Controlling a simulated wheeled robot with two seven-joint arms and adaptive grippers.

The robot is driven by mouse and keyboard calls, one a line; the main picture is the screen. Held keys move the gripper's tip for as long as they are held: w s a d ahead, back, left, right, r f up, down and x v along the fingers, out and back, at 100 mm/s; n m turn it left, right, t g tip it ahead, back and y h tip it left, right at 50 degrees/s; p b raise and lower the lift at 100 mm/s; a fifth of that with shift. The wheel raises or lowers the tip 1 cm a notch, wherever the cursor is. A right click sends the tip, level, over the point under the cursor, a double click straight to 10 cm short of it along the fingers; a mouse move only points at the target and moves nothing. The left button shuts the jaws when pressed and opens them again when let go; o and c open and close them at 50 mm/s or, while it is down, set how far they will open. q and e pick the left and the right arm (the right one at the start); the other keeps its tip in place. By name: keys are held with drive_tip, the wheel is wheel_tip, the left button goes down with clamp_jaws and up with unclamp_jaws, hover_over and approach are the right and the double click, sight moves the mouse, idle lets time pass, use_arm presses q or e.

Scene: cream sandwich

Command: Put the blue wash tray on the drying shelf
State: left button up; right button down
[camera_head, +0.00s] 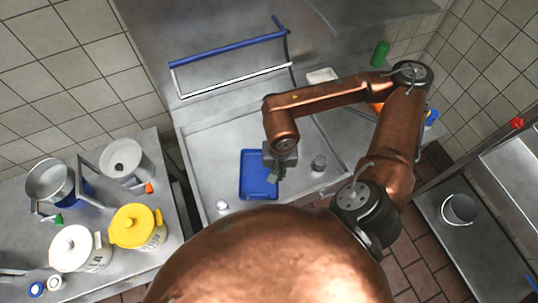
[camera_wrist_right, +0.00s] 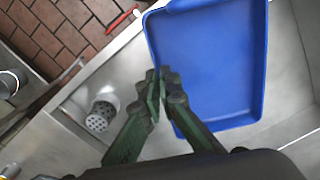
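The blue wash tray (camera_head: 258,172) lies in the steel sink basin, near its middle, in the head view. It fills the upper middle of the right wrist view (camera_wrist_right: 210,60). My right gripper (camera_head: 277,172) is at the tray's right edge. In the wrist view its green fingers (camera_wrist_right: 163,88) are close together, one on each side of the tray's rim, and appear shut on it. My left gripper is not in view. A rack with a blue bar (camera_head: 228,49) and a white bar stands behind the sink; I cannot tell whether it is the drying shelf.
A perforated metal cup (camera_head: 319,162) stands right of the tray, also in the wrist view (camera_wrist_right: 101,115). Pots, including a yellow one (camera_head: 137,228), crowd the left counter. A steel shelf unit with a bucket (camera_head: 459,209) is at the right. A green bottle (camera_head: 381,53) stands behind.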

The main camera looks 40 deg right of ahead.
sight(247, 160)
drive_tip(key=shift+s+a+r, duration=0.15)
drive_tip(key=shift+s, duration=0.15)
drive_tip(key=w+a+n, duration=0.1)
drive_tip(key=w+n, duration=0.1)
drive_tip(key=w, duration=0.2)
drive_tip(key=w+a+r+n, duration=0.1)
drive_tip(key=w+n, duration=0.1)
drive_tip(key=w, duration=0.2)
drive_tip(key=w+a+r+n, duration=0.1)
drive_tip(key=w+a+n, duration=0.1)
drive_tip(key=w+n, duration=0.1)
drive_tip(key=shift+w+r, duration=0.2)
drive_tip(key=shift+w, duration=0.6)
